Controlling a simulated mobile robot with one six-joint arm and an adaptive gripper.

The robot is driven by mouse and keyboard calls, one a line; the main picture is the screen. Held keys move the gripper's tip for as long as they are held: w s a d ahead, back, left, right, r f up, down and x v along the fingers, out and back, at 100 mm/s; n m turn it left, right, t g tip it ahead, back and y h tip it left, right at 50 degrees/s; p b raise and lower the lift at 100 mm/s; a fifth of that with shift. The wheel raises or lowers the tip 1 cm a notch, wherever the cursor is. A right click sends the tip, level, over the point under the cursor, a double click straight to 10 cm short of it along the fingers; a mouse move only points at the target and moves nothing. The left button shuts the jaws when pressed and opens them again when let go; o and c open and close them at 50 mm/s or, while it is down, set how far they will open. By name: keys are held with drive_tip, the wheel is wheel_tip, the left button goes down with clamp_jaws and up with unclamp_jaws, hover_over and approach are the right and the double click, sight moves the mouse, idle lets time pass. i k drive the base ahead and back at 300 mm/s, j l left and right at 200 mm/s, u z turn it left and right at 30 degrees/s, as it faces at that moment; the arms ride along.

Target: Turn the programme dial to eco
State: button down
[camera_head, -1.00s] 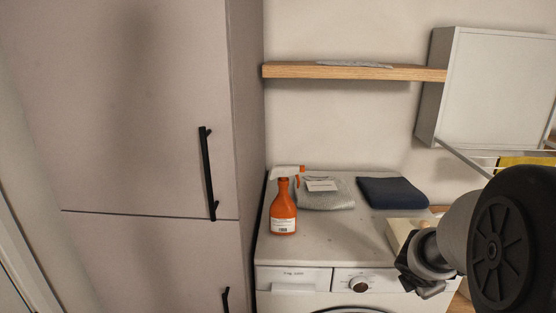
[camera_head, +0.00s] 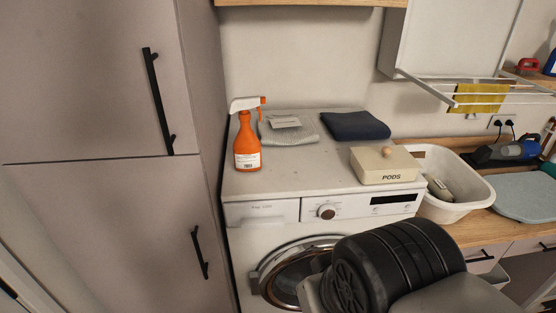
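The programme dial (camera_head: 327,212) is a small round knob with a dark face and light rim on the white front panel of the washing machine (camera_head: 245,190). It sits between the detergent drawer (camera_head: 262,212) and a dark display (camera_head: 391,199). The markings around the dial are too small to read. My arm's dark, ribbed link covers the lower right of the machine front and part of the round door (camera_head: 280,268). My gripper is not visible in this view.
An orange spray bottle (camera_head: 247,141), a grey cloth (camera_head: 288,130), a navy cloth (camera_head: 354,126) and a PODS box (camera_head: 386,167) stand on the machine. A white basket (camera_head: 461,197) is at right. A tall cabinet (camera_head: 95,90) borders the left.

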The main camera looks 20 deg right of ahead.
sight(327, 211)
drive_tip(key=j+z, duration=0.3)
drive_tip(key=z, duration=0.2)
drive_tip(key=k+j+z, duration=0.15)
drive_tip(key=j+z, duration=0.15)
drive_tip(key=z, duration=0.2)
